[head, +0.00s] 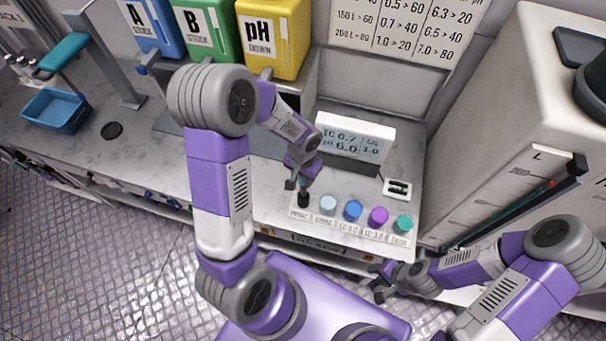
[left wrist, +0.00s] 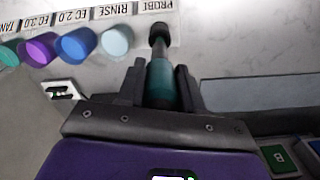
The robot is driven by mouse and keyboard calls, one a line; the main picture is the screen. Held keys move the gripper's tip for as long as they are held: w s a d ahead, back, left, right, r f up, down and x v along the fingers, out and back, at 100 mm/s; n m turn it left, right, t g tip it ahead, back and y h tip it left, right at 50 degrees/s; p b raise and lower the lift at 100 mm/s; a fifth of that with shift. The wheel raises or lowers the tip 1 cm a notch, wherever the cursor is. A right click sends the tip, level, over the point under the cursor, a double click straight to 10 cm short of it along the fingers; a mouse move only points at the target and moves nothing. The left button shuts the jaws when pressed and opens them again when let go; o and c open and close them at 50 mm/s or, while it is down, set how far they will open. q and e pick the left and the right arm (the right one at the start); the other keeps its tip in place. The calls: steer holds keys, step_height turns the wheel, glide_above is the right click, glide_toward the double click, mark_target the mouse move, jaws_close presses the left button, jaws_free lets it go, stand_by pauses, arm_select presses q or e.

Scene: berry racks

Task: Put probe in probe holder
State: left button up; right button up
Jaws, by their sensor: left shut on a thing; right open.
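The probe, a teal rod with dark parts, shows in the left wrist view (left wrist: 160,78). My left gripper (head: 297,182) is shut on it, with its fingers on either side in the wrist view (left wrist: 160,85). The probe points down at the place labelled PROBE on the counter. A black round piece (head: 303,199) stands at that label, at the probe's lower end; I cannot tell whether it is the probe holder or the probe's tip, nor whether the probe is seated. My right gripper (head: 380,284) is open and empty, low at the counter's front edge.
Light blue (head: 328,204), blue (head: 353,210), purple (head: 377,217) and teal (head: 403,223) cups stand in a row right of the PROBE label. A meter display (head: 352,142) stands behind. A large tank (head: 500,130) is at right. Coloured jugs (head: 207,30) line the back.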

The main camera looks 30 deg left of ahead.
mark_target(303, 186)
arm_select(q)
steer(key=shift+f+b, duration=2.2)
steer(key=shift+f, duration=0.35)
steer(key=shift+f+b, duration=0.3)
steer(key=shift+b, duration=0.1)
steer(key=o, duration=1.1)
step_height(303, 186, up, 8)
steer(key=shift+f+p, duration=0.15)
steer(key=shift+p, duration=0.15)
steer(key=shift+f, duration=0.1)
